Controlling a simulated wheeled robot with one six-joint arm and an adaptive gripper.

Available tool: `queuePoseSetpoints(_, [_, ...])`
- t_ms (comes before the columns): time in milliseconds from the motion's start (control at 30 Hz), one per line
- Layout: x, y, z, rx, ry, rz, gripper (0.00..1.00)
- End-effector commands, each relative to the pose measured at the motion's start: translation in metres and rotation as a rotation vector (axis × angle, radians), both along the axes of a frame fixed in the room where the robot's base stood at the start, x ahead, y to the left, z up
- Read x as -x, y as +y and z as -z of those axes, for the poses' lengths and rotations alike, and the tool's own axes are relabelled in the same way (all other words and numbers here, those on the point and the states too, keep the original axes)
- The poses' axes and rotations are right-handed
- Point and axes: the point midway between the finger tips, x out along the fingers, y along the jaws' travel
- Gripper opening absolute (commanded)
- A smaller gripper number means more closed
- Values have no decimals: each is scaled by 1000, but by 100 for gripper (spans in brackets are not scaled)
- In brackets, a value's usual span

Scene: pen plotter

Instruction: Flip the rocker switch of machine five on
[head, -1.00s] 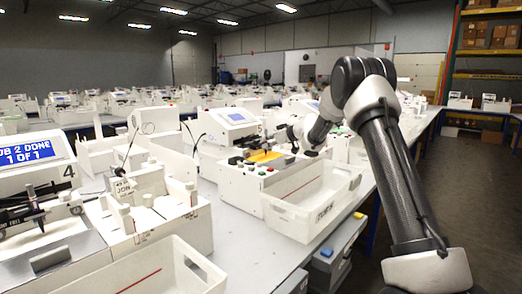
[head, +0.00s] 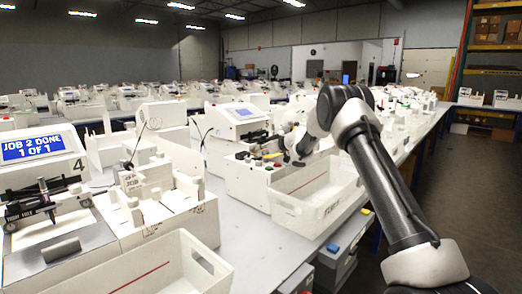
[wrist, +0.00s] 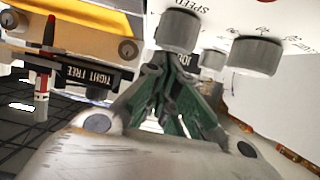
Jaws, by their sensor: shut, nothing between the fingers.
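The machine beside my gripper is a white pen plotter (head: 246,183) with a lit screen (head: 242,111), right of the machine marked 4. I cannot read its number. In the head view my gripper (head: 287,157) is low over its front part, small and partly hidden by my arm. In the wrist view my gripper (wrist: 177,68) is shut and empty, its green-lined fingers close to grey round knobs (wrist: 180,32) on a white panel (wrist: 225,14) marked SPEED. I cannot pick out the rocker switch in either view.
A red-and-white pen (wrist: 45,65) and a TIGHT FREE plate (wrist: 86,77) are left of the fingers. A white bin (head: 322,205) stands before the plotter. Machine 4 (head: 42,150) reads JOB 2 DONE. More machines fill the tables behind. The aisle (head: 455,195) at right is clear.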

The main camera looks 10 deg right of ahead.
Motion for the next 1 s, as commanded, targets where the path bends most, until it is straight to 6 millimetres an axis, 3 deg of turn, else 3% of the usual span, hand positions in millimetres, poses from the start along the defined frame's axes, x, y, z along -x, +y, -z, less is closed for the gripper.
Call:
queuePoseSetpoints(533, [4,-3,9,0,0,0,0])
queuePoseSetpoints(1000, [4,-3,-7,0,0,1,0])
